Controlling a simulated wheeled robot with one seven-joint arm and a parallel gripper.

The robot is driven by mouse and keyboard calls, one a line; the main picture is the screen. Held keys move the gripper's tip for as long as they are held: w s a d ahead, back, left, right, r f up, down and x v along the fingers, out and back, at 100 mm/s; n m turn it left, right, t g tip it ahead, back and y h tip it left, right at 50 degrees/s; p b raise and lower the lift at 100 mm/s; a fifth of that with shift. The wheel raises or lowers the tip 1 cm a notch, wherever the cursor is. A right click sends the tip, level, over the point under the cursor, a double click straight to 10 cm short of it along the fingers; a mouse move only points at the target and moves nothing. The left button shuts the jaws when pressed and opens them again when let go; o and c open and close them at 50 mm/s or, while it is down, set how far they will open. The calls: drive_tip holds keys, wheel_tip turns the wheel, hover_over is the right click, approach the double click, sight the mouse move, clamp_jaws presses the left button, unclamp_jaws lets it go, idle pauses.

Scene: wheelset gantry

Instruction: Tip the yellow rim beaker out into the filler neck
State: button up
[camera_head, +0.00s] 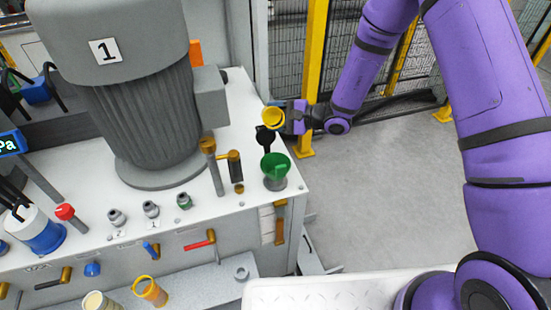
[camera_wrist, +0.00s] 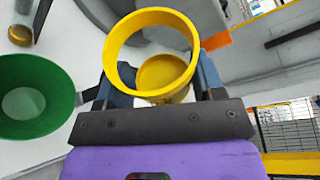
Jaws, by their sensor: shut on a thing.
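The yellow rim beaker (camera_head: 272,116) is held in the air by my gripper (camera_head: 284,117), above and behind the green funnel in the head view. In the wrist view the beaker (camera_wrist: 163,73) sits between the two fingers of my gripper (camera_wrist: 158,85), its open mouth facing the camera. Its inside looks yellow; I cannot tell how much it holds. The beaker looks about upright. The green funnel (camera_head: 275,163) stands on the filler neck (camera_head: 275,184) at the right corner of the white deck. In the wrist view the funnel (camera_wrist: 66,98) is left of the beaker, apart from it.
A black cap-like part (camera_head: 266,138) stands just behind the funnel. Brass fittings (camera_head: 209,147) rise to its left, before the large grey motor (camera_head: 140,110). Another yellow-rimmed cup (camera_head: 150,290) and a cream one (camera_head: 98,301) stand on the lower shelf. Floor at right is clear.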

drive_tip(key=m, duration=0.1)
drive_tip(key=f+m+g, duration=0.1)
drive_tip(key=shift+f+m+h, duration=0.25)
drive_tip(key=shift+m+h, duration=0.05)
drive_tip(key=shift+w+r+m+g+h+b, duration=0.3)
drive_tip(key=shift+r+m+g, duration=0.15)
drive_tip(key=shift+m, duration=0.15)
drive_tip(key=shift+w+r+m+g, duration=0.35)
drive_tip(key=shift+w+m, duration=0.15)
drive_tip(key=shift+w+a+f+m+h+b, duration=0.1)
drive_tip(key=shift+w+f+m+h+b, duration=0.2)
drive_tip(key=shift+w+m+b, duration=0.25)
drive_tip(key=shift+w+r+m+g, duration=0.35)
drive_tip(key=shift+w+m+g, duration=0.25)
drive_tip(key=shift+m+g, duration=0.15)
drive_tip(key=shift+w+a+f+m+g, duration=0.1)
drive_tip(key=shift+w+f+m+g, duration=0.1)
drive_tip(key=shift+w+m+g, duration=0.4)
drive_tip(key=shift+r, duration=2.95)
